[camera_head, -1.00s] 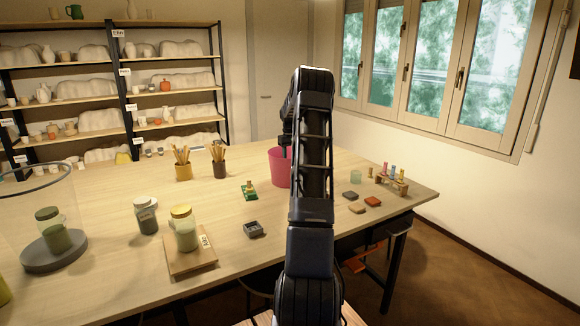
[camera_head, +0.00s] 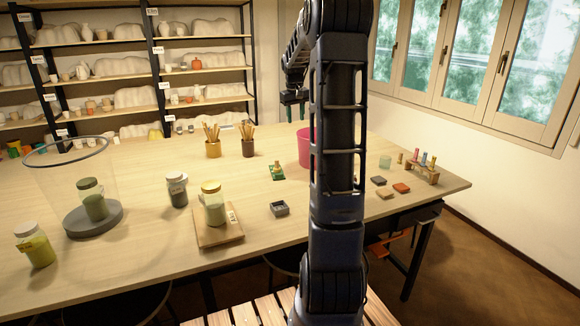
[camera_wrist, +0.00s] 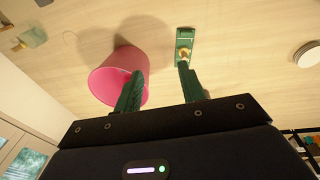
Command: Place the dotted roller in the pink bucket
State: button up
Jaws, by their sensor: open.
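The pink bucket (camera_head: 304,147) stands on the table, partly hidden behind my arm. In the wrist view the bucket (camera_wrist: 118,62) is beyond my left-hand finger, which covers part of it; I see nothing inside. My gripper (camera_head: 291,113) is raised above the table near the bucket. In the wrist view its green fingers (camera_wrist: 160,68) are apart with nothing between them. I cannot tell which thing is the dotted roller. Small coloured pieces stand in a wooden rack (camera_head: 424,172) at the table's right end; their patterns are too small to make out.
A green piece with a brass-coloured part (camera_head: 277,171) lies left of the bucket.

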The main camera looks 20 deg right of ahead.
jog(key=s+a+r+t, duration=0.1)
jog(key=s+a+r, duration=0.1)
jog(key=s+a, duration=0.6)
jog(key=s+a+r+t, duration=0.1)
jog(key=s+a+r, duration=0.3)
jog(key=s, duration=0.8)
jog(key=s+a+f, duration=0.3)
jog(key=s+f, duration=0.1)
jog(key=s, duration=0.5)
jog(key=s+a+f+t+y, duration=0.1)
jog(key=s+a+f, duration=0.2)
jog(key=s, duration=0.6)
jog(key=shift+a+f, duration=0.3)
jog(key=shift+f, duration=0.15)
